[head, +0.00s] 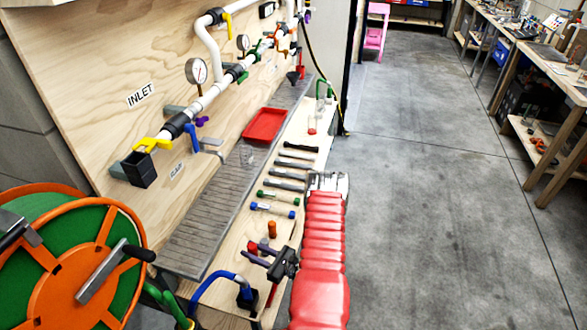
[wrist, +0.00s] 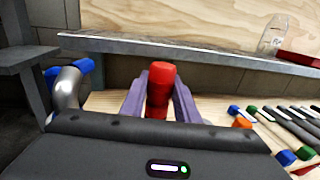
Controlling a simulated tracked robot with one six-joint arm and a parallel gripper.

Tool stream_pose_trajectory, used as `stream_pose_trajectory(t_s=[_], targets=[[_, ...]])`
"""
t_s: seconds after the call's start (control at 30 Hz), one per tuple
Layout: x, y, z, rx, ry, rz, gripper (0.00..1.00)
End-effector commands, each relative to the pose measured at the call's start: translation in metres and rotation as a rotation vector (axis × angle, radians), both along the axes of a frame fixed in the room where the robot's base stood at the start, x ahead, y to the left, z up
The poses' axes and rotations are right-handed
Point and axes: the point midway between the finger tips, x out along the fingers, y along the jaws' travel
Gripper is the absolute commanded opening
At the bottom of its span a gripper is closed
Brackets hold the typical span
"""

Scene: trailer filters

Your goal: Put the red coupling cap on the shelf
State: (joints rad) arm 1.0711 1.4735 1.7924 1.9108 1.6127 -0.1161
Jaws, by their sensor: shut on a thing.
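The red coupling cap (wrist: 161,78) stands upright between the purple fingers of my gripper (wrist: 158,92) in the wrist view. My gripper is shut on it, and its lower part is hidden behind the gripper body. In the head view the red cap (head: 253,246) shows small at the tips of my gripper (head: 260,255), over the near end of the wooden shelf (head: 262,232). I cannot tell whether the cap touches the surface under it.
An orange cylinder (head: 272,229) stands close by, with several coloured-ended tools (head: 273,210) in a row beyond. A grey slatted channel (head: 205,225) and a red tray (head: 264,125) lie alongside. A blue hose (head: 213,278) and an orange-green reel (head: 80,265) are near left.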

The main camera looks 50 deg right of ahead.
Motion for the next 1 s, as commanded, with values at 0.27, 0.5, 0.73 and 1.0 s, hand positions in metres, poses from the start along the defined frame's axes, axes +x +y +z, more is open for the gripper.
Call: stream_pose_trajectory(t_s=[0.27, 0.5, 0.73, 1.0], targets=[[-0.003, -0.003, -0.004, 0.001, 0.0, -0.009, 0.06], [-0.003, -0.003, -0.033, 0.001, 0.001, -0.01, 0.06], [-0.003, -0.004, -0.056, 0.0, 0.0, -0.01, 0.06], [-0.003, -0.005, -0.058, -0.001, 0.0, -0.012, 0.06]])
